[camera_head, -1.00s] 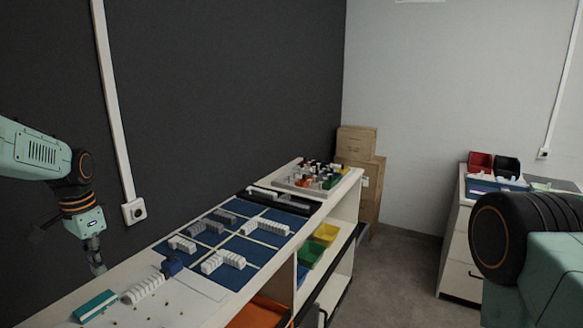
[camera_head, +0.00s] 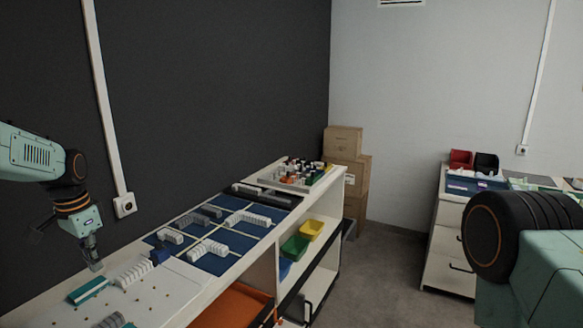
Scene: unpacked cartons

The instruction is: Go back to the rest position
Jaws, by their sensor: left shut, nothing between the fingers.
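My left gripper (camera_head: 93,259) hangs from the left arm, pointing down over the left part of the long white workbench (camera_head: 207,291). It is shut and empty, close to a teal block (camera_head: 88,291) and a row of white pieces (camera_head: 135,274). I cannot tell its exact height above the surface. On the right, a teal and black link of my right arm (camera_head: 545,255) fills the lower corner. My right gripper is out of the frame.
A blue mat (camera_head: 218,263) carries white and grey pieces. A tray of small bottles (camera_head: 303,172) stands at the far end. Yellow (camera_head: 311,229) and green (camera_head: 294,247) bins sit on shelves below. Cartons (camera_head: 343,142) stack in the corner. Grey floor (camera_head: 385,270) is open toward a white cabinet (camera_head: 445,274).

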